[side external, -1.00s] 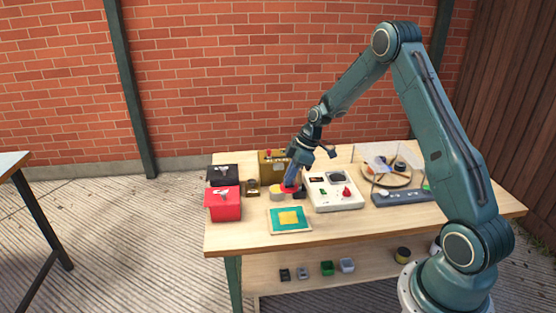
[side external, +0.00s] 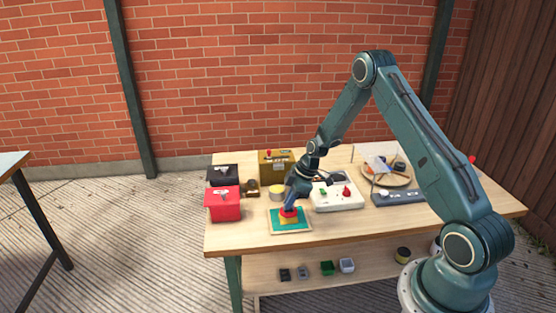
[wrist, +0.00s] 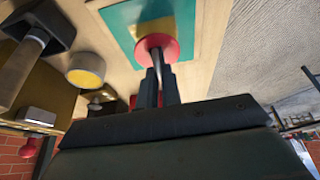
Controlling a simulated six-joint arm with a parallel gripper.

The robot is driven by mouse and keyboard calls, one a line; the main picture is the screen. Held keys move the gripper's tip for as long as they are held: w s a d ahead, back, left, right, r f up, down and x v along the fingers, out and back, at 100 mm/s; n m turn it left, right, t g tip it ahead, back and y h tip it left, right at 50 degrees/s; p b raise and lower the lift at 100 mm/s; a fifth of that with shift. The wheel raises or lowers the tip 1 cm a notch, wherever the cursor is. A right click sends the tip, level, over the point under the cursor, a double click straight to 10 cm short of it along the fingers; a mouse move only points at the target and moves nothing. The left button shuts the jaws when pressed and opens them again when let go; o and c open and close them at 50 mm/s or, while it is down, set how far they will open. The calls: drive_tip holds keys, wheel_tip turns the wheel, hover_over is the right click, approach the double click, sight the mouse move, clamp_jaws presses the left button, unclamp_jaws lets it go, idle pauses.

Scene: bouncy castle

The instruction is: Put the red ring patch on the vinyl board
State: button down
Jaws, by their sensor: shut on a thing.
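The red ring patch (side external: 288,211) is at my gripper's fingertips, over the yellow square of the vinyl board. It also shows in the wrist view (wrist: 165,46) as a red disc with a stem. My gripper (side external: 290,205) is shut on it and points down. The vinyl board (side external: 274,227) is a teal panel with a yellow square (wrist: 155,27) and a light wooden edge, flat near the table's front left. Whether the patch touches the yellow square or is just above it, I cannot tell.
A yellow-topped round tin (side external: 277,193) stands just behind the board. A red box (side external: 222,207) is to the left, and a white control panel (side external: 337,197) is to the right. A brass-coloured box (side external: 275,163) stands at the back. Bare table lies in front right.

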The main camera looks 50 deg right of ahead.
drive_tip(key=shift+f, duration=1.15)
drive_tip(key=shift+f, duration=0.15)
drive_tip(key=c, duration=1.6)
unclamp_jaws()
drive_tip(key=v, duration=1.2)
